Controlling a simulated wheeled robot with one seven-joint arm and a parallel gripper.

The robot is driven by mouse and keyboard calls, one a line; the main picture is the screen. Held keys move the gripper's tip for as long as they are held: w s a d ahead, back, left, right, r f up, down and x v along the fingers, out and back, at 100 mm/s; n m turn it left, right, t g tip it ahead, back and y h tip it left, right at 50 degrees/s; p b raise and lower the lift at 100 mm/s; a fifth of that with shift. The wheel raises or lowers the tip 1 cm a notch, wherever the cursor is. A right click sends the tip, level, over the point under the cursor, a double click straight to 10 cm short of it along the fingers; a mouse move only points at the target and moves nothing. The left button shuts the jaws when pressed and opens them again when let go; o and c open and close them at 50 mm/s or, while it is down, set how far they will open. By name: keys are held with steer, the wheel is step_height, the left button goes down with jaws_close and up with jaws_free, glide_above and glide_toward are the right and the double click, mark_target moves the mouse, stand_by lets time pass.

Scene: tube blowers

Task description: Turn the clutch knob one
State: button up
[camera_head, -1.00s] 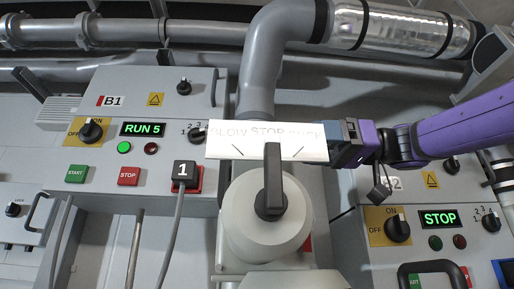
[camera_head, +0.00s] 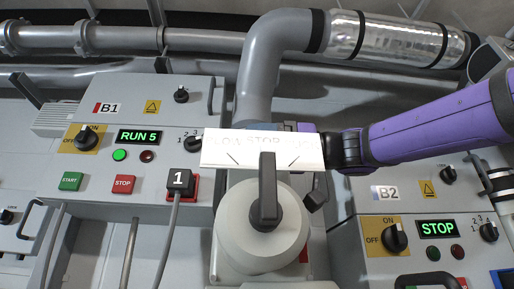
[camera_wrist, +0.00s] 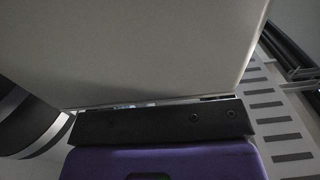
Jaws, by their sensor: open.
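A large black knob (camera_head: 266,195) stands upright on a round pale housing (camera_head: 235,225) in the middle of the head view. A white plate (camera_head: 225,150) reading BLOW STOP and a further faint word is behind the knob's upper end. I cannot tell which knob is clutch knob one. My gripper (camera_head: 310,140) comes in from the right, mostly hidden behind the plate. In the wrist view, my gripper's dark bar (camera_wrist: 160,122) is just below a large pale surface, and its fingertips do not show clearly. I see nothing held.
Panel B1 (camera_head: 200,95) at left shows RUN 5, with black knobs and a cabled block marked 1 (camera_head: 177,180). Panel B2 (camera_head: 470,190) at right shows STOP. A grey pipe (camera_head: 262,75) rises behind the plate.

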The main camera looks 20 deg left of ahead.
steer(key=c, duration=0.9)
steer(key=shift+t, duration=0.3)
steer(key=m+t+y, duration=0.1)
steer(key=m+t, duration=0.1)
steer(key=t, duration=0.1)
steer(key=shift+s+m+t+y, duration=0.1)
steer(key=shift+m+t+y, duration=0.2)
steer(key=shift+m, duration=0.1)
steer(key=shift+a+m+t+y, duration=0.1)
steer(key=shift+m+t+y, duration=0.2)
steer(key=shift+m+t, duration=1.45)
steer(key=shift+t, duration=0.75)
